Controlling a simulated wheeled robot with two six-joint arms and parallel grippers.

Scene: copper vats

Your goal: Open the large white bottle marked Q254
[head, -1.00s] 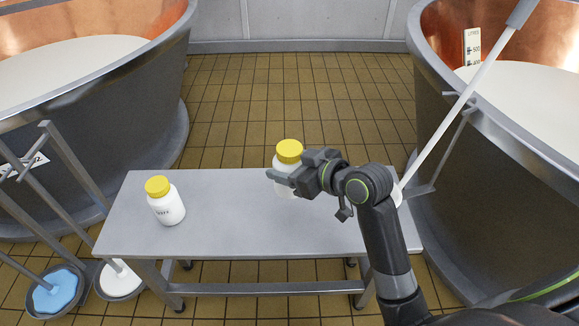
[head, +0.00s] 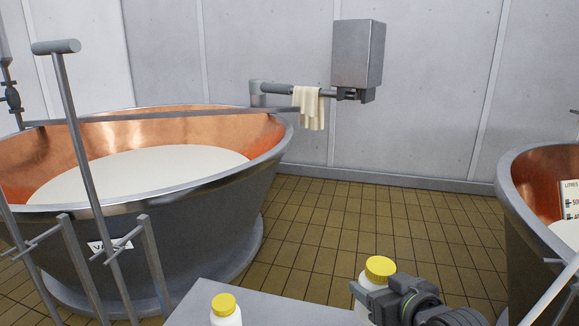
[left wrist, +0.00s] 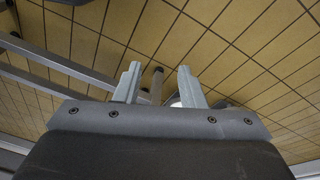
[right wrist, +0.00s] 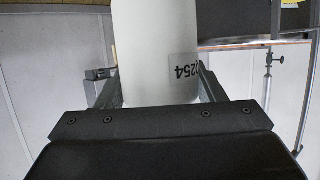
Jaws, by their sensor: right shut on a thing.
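My right gripper (head: 368,299) is shut on a white bottle (right wrist: 155,50) with a yellow cap (head: 380,267). In the right wrist view its label (right wrist: 184,68) appears upside down and ends in 254; the first character is partly hidden. The cap sits on the bottle. A second white bottle (head: 226,319) with a yellow cap (head: 223,303) stands on the grey bench, cut off by the bottom edge of the head view. My left gripper (left wrist: 158,75) is open and empty in the left wrist view, above tiled floor, and is outside the head view.
The grey bench (head: 270,308) shows only its far part. A copper vat (head: 150,225) of pale liquid stands at left, another (head: 535,220) at right. Metal rods (head: 85,150) stand at left. A cloth (head: 309,107) hangs by a wall box (head: 358,55). Tiled floor lies between the vats.

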